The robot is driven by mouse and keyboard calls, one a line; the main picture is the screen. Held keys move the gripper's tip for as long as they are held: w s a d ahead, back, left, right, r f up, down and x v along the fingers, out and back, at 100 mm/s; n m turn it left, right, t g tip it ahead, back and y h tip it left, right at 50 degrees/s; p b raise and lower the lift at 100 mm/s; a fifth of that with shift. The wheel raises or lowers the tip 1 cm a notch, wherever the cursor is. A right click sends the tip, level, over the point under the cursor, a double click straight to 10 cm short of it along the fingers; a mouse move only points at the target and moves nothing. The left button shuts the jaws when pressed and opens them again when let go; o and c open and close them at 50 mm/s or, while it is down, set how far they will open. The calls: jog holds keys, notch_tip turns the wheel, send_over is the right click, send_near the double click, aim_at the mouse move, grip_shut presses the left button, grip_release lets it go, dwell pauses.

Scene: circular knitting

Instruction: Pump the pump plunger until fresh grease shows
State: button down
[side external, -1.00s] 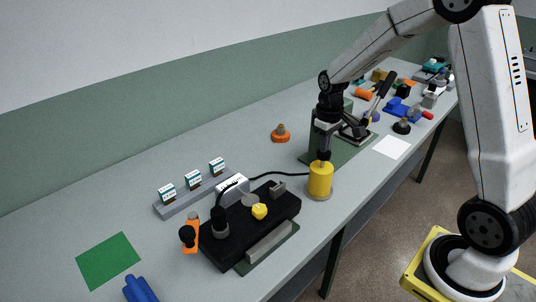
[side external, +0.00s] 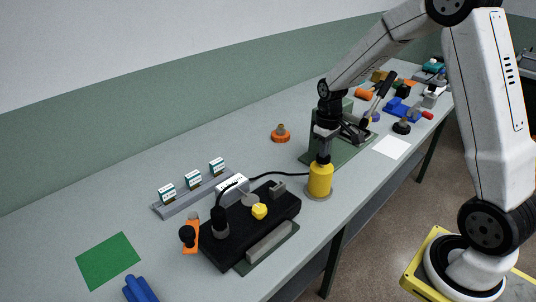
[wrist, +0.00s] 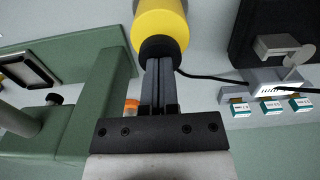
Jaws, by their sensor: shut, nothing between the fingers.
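The grease pump is an upright yellow cylinder (side external: 320,182) on a grey round base, near the front edge of the table. It also shows at the top of the wrist view (wrist: 160,22). A black cap, which seems to be the pump plunger (wrist: 158,47), sits at its top and is low against the yellow body. My gripper (side external: 322,160) points down over it, shut and empty. In the wrist view its closed fingertips (wrist: 157,64) meet the black cap. Whether they press on it is hard to tell. I cannot make out any grease for certain.
A black block (side external: 270,222) with a yellow knob-like piece (side external: 260,211) stands left of the pump. A black hose (side external: 262,177) runs between them. A grey rack (side external: 185,198) of small labelled boxes stands behind. A green fixture (side external: 312,157) stands close behind my gripper.

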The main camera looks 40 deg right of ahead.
jog(key=shift+f, duration=0.45)
dwell(0.4)
jog(key=shift+r, duration=2.15)
jog(key=shift+f, duration=0.15)
jog(key=shift+f, duration=0.6)
jog(key=shift+f, duration=0.1)
